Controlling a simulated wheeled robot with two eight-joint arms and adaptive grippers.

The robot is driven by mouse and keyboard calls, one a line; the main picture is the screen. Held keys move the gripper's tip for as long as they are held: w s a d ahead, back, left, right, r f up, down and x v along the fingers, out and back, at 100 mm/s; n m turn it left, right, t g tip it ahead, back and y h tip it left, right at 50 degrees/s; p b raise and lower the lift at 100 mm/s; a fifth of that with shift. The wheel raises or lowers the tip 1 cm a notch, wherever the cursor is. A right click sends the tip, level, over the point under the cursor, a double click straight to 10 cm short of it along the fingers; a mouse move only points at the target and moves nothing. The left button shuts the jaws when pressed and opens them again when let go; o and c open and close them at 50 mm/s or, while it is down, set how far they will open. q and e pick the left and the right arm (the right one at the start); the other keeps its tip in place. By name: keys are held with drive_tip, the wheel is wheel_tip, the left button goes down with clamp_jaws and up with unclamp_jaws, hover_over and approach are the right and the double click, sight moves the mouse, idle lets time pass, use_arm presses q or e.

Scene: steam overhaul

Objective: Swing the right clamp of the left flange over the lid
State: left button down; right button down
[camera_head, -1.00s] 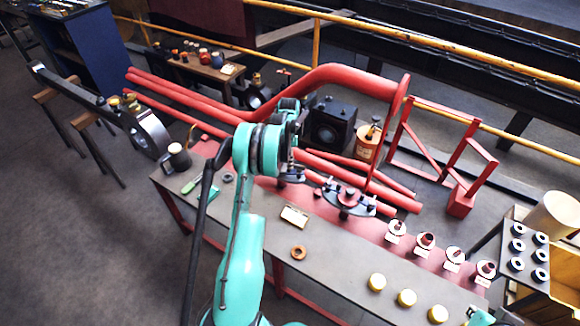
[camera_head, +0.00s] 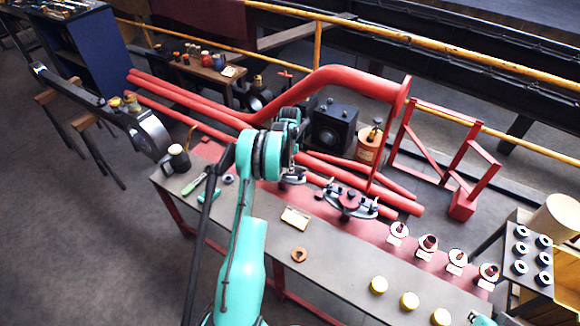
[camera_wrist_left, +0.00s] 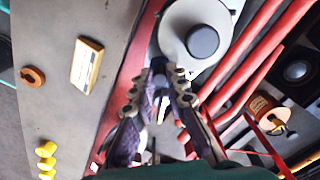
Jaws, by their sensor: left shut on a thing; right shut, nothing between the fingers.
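The left flange (camera_head: 292,179) sits on the red strip of the bench, mostly hidden behind my left arm in the head view. In the left wrist view its pale round lid (camera_wrist_left: 175,22) with a dark central knob (camera_wrist_left: 202,40) shows at the top. My left gripper (camera_wrist_left: 168,72) is at the lid's near edge, its fingers closed on a small part there, apparently the right clamp (camera_wrist_left: 161,66). The clamp is mostly hidden by the fingers, so its angle over the lid cannot be told.
The other flange (camera_head: 350,203), with dark clamps and a red centre, stands to the right. Red pipes (camera_head: 340,76) run behind the bench. A cream label block (camera_head: 296,217), brown ring (camera_head: 299,255) and yellow caps (camera_head: 409,300) lie on the grey bench top.

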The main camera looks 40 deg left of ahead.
use_arm(q)
drive_tip(key=m, duration=0.1)
drive_tip(key=w+m, duration=0.1)
drive_tip(key=m, duration=0.1)
drive_tip(key=shift+a, duration=0.3)
drive_tip(key=shift+w+a+m, duration=0.1)
drive_tip(key=shift+w+m, duration=0.2)
drive_tip(key=shift+m, duration=0.5)
drive_tip(key=shift+w+m, duration=0.25)
drive_tip(key=shift+m, duration=0.55)
drive_tip(key=c, duration=1.5)
unclamp_jaws()
wheel_tip(320, 180, up, 12)
